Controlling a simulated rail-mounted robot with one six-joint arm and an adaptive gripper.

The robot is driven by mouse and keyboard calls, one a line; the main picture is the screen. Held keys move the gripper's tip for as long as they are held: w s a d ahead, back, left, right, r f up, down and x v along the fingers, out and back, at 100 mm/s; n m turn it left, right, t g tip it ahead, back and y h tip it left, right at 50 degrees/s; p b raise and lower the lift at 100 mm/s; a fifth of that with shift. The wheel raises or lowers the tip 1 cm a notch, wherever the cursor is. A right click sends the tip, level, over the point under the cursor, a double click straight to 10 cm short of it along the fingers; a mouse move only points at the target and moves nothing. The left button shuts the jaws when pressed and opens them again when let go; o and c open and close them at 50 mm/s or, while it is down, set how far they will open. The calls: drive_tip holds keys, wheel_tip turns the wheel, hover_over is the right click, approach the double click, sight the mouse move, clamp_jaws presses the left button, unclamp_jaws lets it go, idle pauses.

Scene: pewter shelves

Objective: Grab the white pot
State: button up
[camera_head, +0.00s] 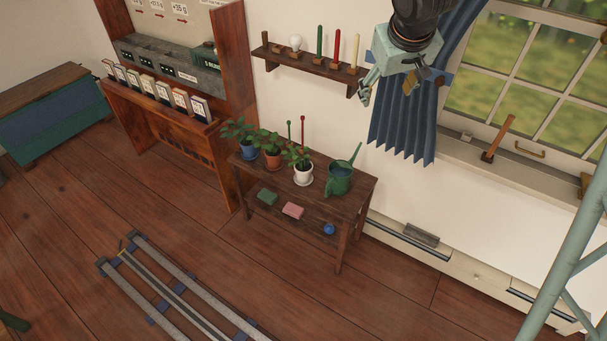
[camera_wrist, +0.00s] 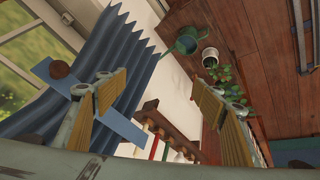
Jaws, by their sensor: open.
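The white pot (camera_head: 303,178) holds a green plant and stands upright on a saucer on top of the dark wooden table (camera_head: 342,181), between the terracotta pot and the green watering can. In the wrist view the white pot (camera_wrist: 209,58) shows beyond my fingers, its plant partly hidden by the right-hand finger. My gripper (camera_head: 388,88) is open and empty, high up in front of the blue curtain, above and to the right of the pot and well apart from it. Its two fingers (camera_wrist: 158,92) stand wide apart in the wrist view.
A green watering can (camera_head: 340,178) stands close right of the white pot. A terracotta pot (camera_head: 272,158) and a blue pot (camera_head: 249,150) stand left. A wall shelf (camera_head: 305,72) with candles juts out left of my gripper.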

drive_tip(key=w+a+f+n+y, duration=0.1)
drive_tip(key=w+a+f, duration=0.3)
drive_tip(key=w+f, duration=0.4)
drive_tip(key=n+y, duration=0.3)
drive_tip(key=y, duration=0.1)
hover_over(305, 169)
drive_tip(key=s+d, duration=0.4)
drive_tip(key=s, duration=0.1)
wheel_tip(305, 169, down, 34)
drive_tip(key=shift+w+a+g, duration=0.15)
drive_tip(key=shift+g, duration=0.25)
drive_tip(key=shift+f, duration=0.15)
drive_tip(key=shift+b+x, duration=0.35)
drive_tip(key=shift+x, duration=3.85)
drive_tip(key=shift+f, duration=0.15)
drive_tip(key=shift+b+x, duration=0.4)
drive_tip(key=shift+x, duration=2.05)
